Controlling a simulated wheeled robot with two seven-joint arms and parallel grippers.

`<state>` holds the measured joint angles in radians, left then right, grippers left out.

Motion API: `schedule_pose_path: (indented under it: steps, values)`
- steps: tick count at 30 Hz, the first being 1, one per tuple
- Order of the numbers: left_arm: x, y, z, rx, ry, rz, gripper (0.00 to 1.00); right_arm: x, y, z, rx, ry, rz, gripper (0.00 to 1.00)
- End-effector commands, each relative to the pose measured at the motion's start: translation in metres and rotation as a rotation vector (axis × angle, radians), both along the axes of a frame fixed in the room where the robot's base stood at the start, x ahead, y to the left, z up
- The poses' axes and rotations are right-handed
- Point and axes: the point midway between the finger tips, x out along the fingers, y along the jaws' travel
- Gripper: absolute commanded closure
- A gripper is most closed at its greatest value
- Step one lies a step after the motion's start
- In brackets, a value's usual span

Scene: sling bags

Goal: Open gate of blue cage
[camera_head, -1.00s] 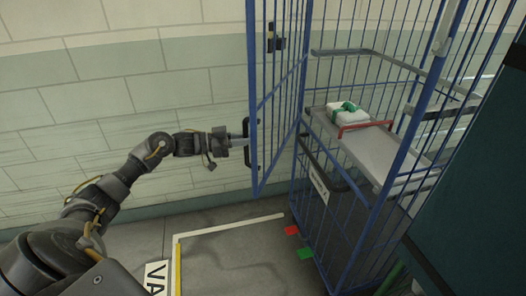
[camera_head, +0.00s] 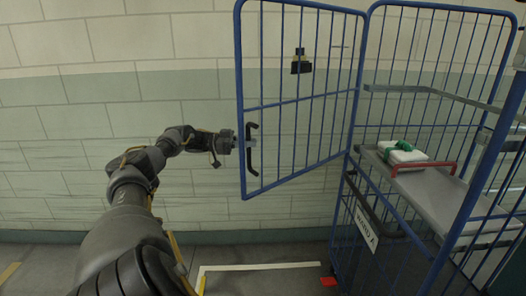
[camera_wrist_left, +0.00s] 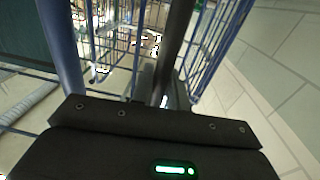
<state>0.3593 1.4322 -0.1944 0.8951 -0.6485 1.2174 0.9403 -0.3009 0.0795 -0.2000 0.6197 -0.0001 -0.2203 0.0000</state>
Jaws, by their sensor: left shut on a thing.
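The blue cage (camera_head: 378,228) stands on the right in the head view, with tall blue bars and a grey shelf inside. Its gate (camera_head: 300,103) is a blue barred panel, swung out to the left, with a black latch box (camera_head: 301,63) near the top and a black handle (camera_head: 252,175) on its left edge. My left gripper (camera_head: 247,143) is at that handle and shut on it. In the left wrist view, a dark bar and blue bars (camera_wrist_left: 210,45) rise just past the gripper body. My right gripper is not in view.
A white package with a green band (camera_head: 402,152) lies on the grey shelf (camera_head: 432,198), beside a red bar (camera_head: 425,166). A tiled wall (camera_head: 100,120) stands behind the gate.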

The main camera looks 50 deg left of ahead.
Motion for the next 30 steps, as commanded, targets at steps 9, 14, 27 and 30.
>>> schedule_pose_path:
  steps: [9,14,27,30]
  values:
    - [-0.0042,0.0068,0.0003,0.001,0.001,0.006,1.0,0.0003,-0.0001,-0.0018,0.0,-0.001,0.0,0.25]
    - [-0.0037,0.0064,0.0,0.001,0.001,0.006,1.0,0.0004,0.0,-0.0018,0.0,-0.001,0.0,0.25]
    - [-0.0033,0.0061,-0.0007,0.001,0.001,0.004,0.64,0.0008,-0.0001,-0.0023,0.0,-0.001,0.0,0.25]
    - [-0.0083,0.0103,-0.0022,0.001,0.003,0.006,0.64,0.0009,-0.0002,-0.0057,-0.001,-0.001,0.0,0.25]
